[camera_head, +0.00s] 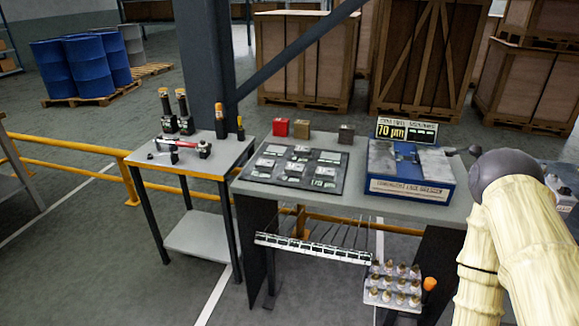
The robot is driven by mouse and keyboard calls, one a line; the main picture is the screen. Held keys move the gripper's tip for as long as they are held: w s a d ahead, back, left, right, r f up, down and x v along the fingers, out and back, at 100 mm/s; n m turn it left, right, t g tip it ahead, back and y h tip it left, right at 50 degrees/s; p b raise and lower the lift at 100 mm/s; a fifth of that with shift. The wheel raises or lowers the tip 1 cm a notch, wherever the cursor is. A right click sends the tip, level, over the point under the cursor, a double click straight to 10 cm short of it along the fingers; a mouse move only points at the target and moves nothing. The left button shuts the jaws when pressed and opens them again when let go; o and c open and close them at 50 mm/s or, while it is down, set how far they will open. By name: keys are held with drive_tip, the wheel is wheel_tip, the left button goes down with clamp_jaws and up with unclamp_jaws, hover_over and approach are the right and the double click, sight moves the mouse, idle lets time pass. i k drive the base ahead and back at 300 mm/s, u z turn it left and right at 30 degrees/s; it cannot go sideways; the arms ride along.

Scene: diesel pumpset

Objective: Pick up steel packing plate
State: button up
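Several small flat grey pieces lie on a dark mat (256,178) on the left half of the grey workbench (362,205). One grey plate (301,150) lies near the mat's back edge, and others lie in front of it. I cannot tell which of them is the steel packing plate, as they are small and their labels are unreadable. My arm, in a cream sleeve with a dark round joint, rises at the right edge, beside the workbench. My gripper is not visible.
Red (281,127), brown (303,129) and dark grey (346,134) blocks stand behind the mat. A blue machine (410,187) with a "70 µm" sign (406,130) fills the bench's right. A tool table (222,160) stands left; a bottle rack (392,297) sits low in front.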

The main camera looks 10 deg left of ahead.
sight(265, 164)
drive_tip(key=u, duration=0.3)
drive_tip(key=i, duration=1.05)
drive_tip(key=u, duration=0.2)
